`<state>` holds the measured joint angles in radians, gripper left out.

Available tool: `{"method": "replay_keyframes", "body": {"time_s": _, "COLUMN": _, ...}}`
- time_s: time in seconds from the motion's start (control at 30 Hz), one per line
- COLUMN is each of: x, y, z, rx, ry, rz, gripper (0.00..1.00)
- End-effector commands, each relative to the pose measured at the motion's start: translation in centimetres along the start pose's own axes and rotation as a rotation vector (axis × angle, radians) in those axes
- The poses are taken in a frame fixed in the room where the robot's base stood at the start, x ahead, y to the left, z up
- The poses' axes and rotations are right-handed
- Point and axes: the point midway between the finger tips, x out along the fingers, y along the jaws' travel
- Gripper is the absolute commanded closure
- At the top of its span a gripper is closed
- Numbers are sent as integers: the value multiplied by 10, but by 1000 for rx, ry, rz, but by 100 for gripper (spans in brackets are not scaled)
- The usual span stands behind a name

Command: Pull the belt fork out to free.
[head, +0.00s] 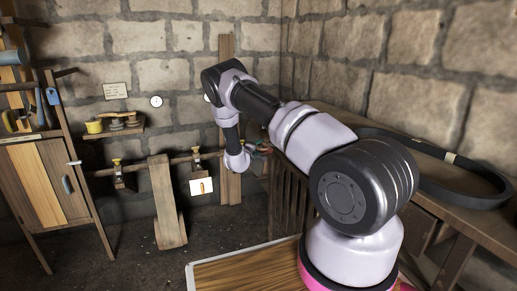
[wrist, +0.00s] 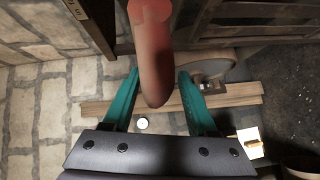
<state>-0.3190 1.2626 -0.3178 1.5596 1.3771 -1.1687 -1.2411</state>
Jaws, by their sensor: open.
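A red, rounded handle (wrist: 153,60), which looks like the grip of the belt fork, reaches into the wrist view from the top. Its blunt end lies between the two teal fingers of my gripper (wrist: 158,74). The fingers are open, one on each side of the handle, and I see no clear grip on it. Where the handle joins the fork is out of frame. In the head view my gripper (head: 261,149) is at the wooden post by the back wall, small and partly behind my arm; I cannot make out the handle there.
A wooden post (head: 228,70) stands against the stone wall, with a horizontal shaft (head: 143,168) to its left. A small white sign (head: 202,187) hangs below the shaft. A bench (head: 430,165) with a black belt (head: 462,196) is at the right. A tool cabinet (head: 45,180) stands left.

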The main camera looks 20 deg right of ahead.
Motion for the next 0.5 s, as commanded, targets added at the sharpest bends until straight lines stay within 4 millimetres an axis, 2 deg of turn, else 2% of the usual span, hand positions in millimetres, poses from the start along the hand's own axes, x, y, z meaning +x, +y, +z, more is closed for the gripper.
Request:
{"method": "replay_keyframes", "body": {"time_s": 0.27, "x": -5, "y": 2, "z": -1, "rx": 0, "ry": 1, "rz": 3, "gripper": 42}}
{"method": "replay_keyframes", "body": {"time_s": 0.37, "x": -18, "y": 2, "z": -1, "rx": 0, "ry": 1, "rz": 2, "gripper": 42}}
{"method": "replay_keyframes", "body": {"time_s": 0.5, "x": -46, "y": 2, "z": -2, "rx": -2, "ry": 3, "rz": 2, "gripper": 42}}
